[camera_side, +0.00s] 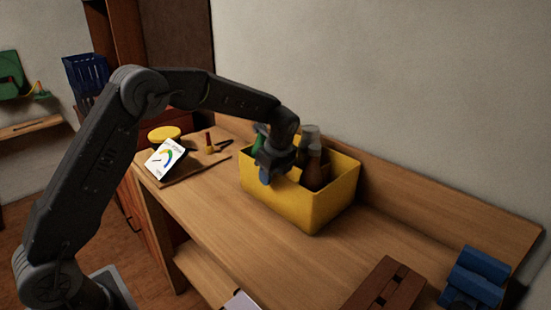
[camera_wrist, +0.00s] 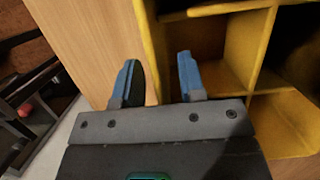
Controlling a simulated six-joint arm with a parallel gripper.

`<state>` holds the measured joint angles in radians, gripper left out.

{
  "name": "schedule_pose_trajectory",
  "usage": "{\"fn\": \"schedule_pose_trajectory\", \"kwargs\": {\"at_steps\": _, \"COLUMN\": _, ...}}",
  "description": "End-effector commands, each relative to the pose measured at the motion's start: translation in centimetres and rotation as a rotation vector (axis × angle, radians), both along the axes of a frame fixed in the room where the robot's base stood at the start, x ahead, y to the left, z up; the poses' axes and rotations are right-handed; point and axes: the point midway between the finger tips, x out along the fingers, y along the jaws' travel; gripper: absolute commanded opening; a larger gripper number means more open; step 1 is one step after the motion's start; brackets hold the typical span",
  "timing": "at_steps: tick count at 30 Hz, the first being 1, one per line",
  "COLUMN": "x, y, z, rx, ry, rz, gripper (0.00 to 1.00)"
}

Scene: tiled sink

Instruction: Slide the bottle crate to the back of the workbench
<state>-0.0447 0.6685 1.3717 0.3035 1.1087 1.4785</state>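The yellow bottle crate (camera_side: 328,203) stands on the wooden workbench (camera_side: 255,255), a little in front of the low back board. A brown bottle (camera_side: 316,168) stands in it, and something green (camera_side: 259,138) shows behind my gripper. My gripper (camera_side: 268,172) is at the crate's left wall, pointing down. In the wrist view my gripper (camera_wrist: 157,60) is open, with its two blue fingers apart. One finger is over bare wood outside the crate (camera_wrist: 247,45), the other over a compartment inside. The wall lies between them; I cannot tell whether either finger touches it.
A white card with a coloured arc (camera_side: 165,158), a yellow round thing (camera_side: 163,134) and small tools lie at the bench's left end. A dark red-brown block (camera_side: 385,285) and a blue object (camera_side: 474,280) are at the front right. Bare wood lies in front of the crate.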

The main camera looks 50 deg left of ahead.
Motion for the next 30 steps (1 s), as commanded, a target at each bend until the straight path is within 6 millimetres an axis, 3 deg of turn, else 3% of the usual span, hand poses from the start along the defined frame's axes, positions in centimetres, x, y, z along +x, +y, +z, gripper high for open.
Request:
{"fn": "schedule_pose_trajectory", "kwargs": {"at_steps": 15, "x": 0.0, "y": -2.9, "z": 10.2, "rx": -0.001, "ry": -0.006, "rz": -0.003, "gripper": 0.37}}
{"fn": "schedule_pose_trajectory", "kwargs": {"at_steps": 21, "x": 0.0, "y": -3.4, "z": 12.2, "rx": 0.0, "ry": -0.003, "rz": -0.002, "gripper": 0.37}}
{"fn": "schedule_pose_trajectory", "kwargs": {"at_steps": 30, "x": 0.0, "y": -3.5, "z": 12.6, "rx": 0.0, "ry": -0.003, "rz": -0.001, "gripper": 0.37}}
